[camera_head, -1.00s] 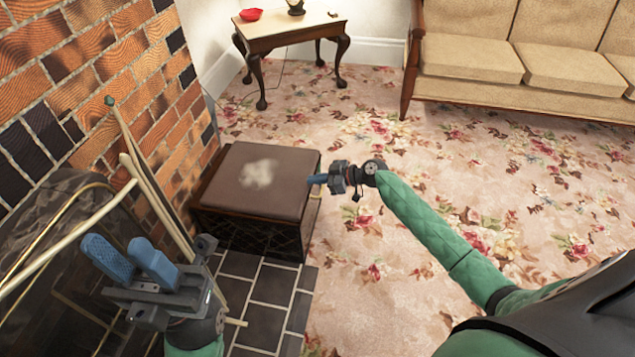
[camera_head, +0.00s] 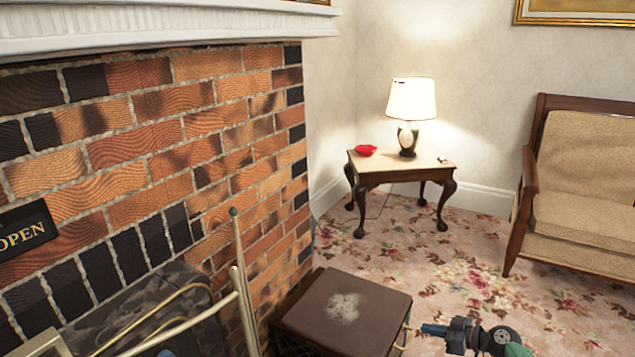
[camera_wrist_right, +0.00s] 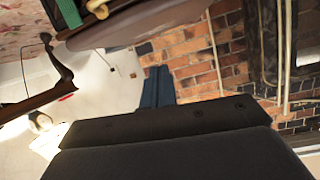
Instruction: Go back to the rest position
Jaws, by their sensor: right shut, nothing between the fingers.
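My right gripper (camera_head: 433,329) is low in the head view, its blue fingers shut and empty. It is just right of the brown-topped box (camera_head: 385,305), near the brass-coloured handle on the box's side. In the right wrist view the blue fingers (camera_wrist_right: 157,88) lie side by side with nothing between them. Only a small blue tip of my left gripper (camera_head: 166,353) shows at the bottom edge of the head view; the rest is out of frame.
The brick fireplace (camera_head: 215,135) fills the left, with thin pale rods (camera_head: 243,285) in front. A sofa (camera_head: 585,170) stands at right. Flowered carpet (camera_head: 465,255) lies clear between.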

